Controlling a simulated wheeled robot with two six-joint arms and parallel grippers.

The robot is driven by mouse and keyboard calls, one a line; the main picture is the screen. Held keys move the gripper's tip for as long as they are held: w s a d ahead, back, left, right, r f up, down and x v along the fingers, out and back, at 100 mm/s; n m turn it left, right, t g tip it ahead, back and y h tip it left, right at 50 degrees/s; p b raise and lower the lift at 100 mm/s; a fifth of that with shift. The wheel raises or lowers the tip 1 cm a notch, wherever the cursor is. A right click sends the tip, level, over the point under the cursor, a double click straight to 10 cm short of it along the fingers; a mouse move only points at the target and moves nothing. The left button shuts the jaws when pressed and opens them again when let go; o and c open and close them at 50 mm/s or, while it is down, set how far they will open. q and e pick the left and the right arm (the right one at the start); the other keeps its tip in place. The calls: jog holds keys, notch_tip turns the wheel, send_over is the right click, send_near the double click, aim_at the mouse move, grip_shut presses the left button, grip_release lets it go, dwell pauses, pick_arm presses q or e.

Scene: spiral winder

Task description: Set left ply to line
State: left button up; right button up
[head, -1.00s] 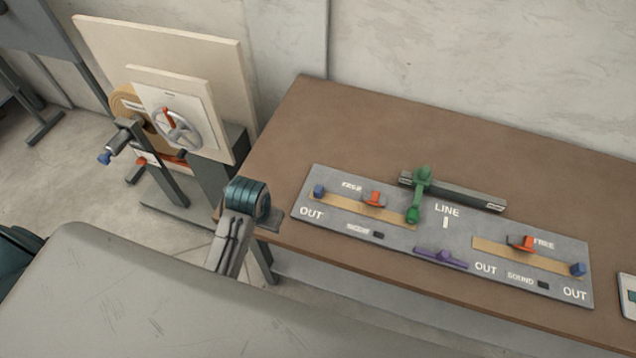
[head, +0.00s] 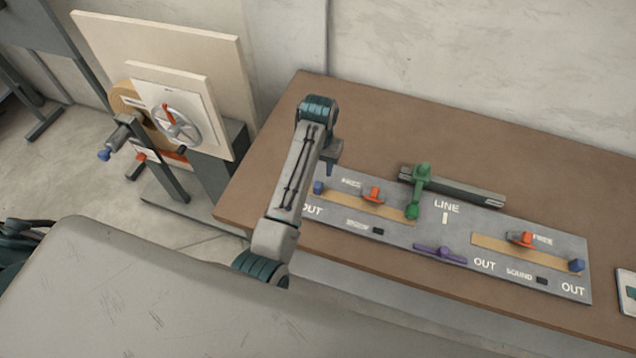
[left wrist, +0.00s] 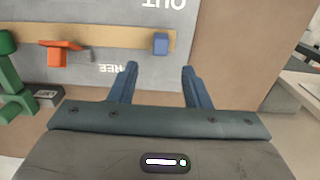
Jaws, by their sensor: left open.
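The left ply (head: 345,203) is a tan strip on the grey panel (head: 400,232). A blue knob (head: 319,188) stands at its left end, by an OUT label, and an orange clamp (head: 372,194) sits on it near FREE. The LINE mark (head: 446,207) lies right of the strip. My left gripper (head: 331,170) is open and empty, just behind the blue knob in the head view. In the left wrist view the open fingers (left wrist: 159,70) point toward the blue knob (left wrist: 161,44), which lies ahead between them, apart from both. My right gripper is not in view.
A green lever (head: 421,180) and dark bar (head: 475,194) stand behind the panel's middle. A purple handle (head: 440,253) is at the front. The right strip (head: 490,249) has its own orange clamp and blue knob. The brown table (head: 400,125) behind is clear.

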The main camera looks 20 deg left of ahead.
aim_at(318, 184)
pick_arm(q)
notch_tip(318, 184, down, 10)
jog(key=shift+r+p, duration=0.25)
jog(key=shift+p, duration=0.9)
grip_shut()
